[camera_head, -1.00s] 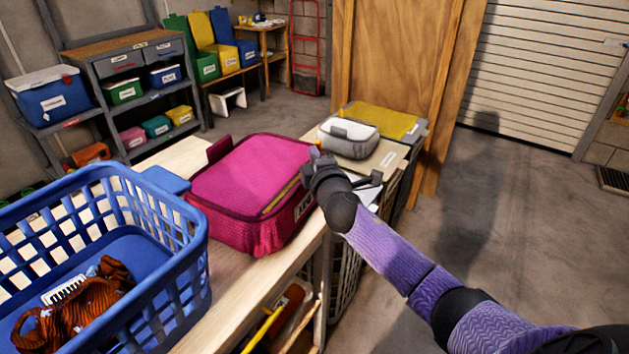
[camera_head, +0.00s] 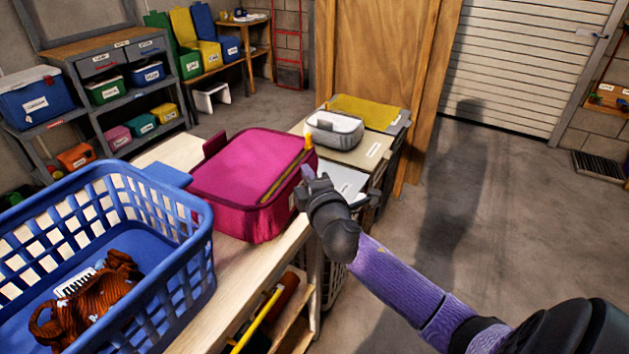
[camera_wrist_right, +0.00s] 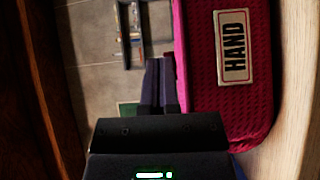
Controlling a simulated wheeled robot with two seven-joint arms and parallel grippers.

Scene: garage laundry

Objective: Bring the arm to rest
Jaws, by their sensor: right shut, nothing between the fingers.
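My right arm (camera_head: 400,275) comes in from the lower right of the head view, with a purple sleeve-like forearm. Its gripper (camera_head: 306,174) is at the right side of the pink fabric case (camera_head: 245,175), over the table's edge. In the right wrist view the gripper (camera_wrist_right: 160,62) is shut with its dark fingers together and nothing between them. The pink case (camera_wrist_right: 230,115) with a "HAND" label (camera_wrist_right: 234,47) is just right of the fingers there. Whether they touch the case I cannot tell. My left gripper is not in view.
A grey-white pouch (camera_head: 334,130) lies behind the pink case. Shelves (camera_head: 120,105) stand at back left. Open floor (camera_head: 490,220) lies to the right.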

